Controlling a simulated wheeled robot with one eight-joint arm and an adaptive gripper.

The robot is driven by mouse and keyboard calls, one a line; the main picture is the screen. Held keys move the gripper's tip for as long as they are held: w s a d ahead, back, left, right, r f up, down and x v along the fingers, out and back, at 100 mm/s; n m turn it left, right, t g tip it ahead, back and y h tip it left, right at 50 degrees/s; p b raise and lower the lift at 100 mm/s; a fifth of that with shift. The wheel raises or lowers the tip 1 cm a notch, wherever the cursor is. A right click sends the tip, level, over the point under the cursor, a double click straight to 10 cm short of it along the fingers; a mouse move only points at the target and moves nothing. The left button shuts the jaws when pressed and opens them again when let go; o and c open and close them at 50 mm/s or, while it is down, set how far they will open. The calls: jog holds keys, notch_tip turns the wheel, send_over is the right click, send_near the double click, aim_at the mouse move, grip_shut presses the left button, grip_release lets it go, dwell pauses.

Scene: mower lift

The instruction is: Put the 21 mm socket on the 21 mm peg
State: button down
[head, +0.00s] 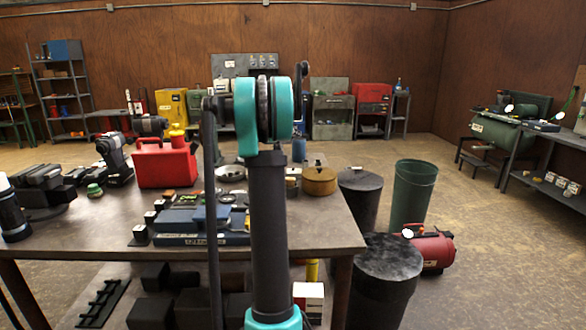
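My arm's dark link and teal joint stand upright in the middle of the head view and cover part of the workbench (95,235). My gripper cannot be made out; it is not visible beyond the arm. A blue tool holder or case (205,239) with a pale label lies near the bench's front edge, partly hidden by my arm. Small dark blocks with pale tops (150,217) stand in a row at its left. I cannot tell which piece is the 21 mm socket or which is the 21 mm peg at this size.
A red fuel can (166,165), cordless drill (113,158), vise (42,187) and black cylinder (13,215) stand on the bench's left. A round brown tin (319,181) is at the right. Dark drums (384,285), a green bin (413,195) and a red tank (434,251) stand beside it.

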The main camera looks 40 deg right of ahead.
notch_tip(320, 180, down, 15)
jog(key=shift+f, duration=0.1)
dwell(0.4)
jog(key=shift+s+f, duration=0.1)
jog(key=shift+f, duration=0.45)
jog(key=c, duration=1.5)
grip_release()
jog(key=shift+r, duration=0.2)
jog(key=shift+a+r, duration=0.25)
jog(key=shift+r, duration=0.1)
jog(key=v, duration=1.1)
jog(key=shift+s+a+r, duration=0.15)
jog(key=shift+s+r, duration=0.05)
jog(key=shift+r, duration=0.05)
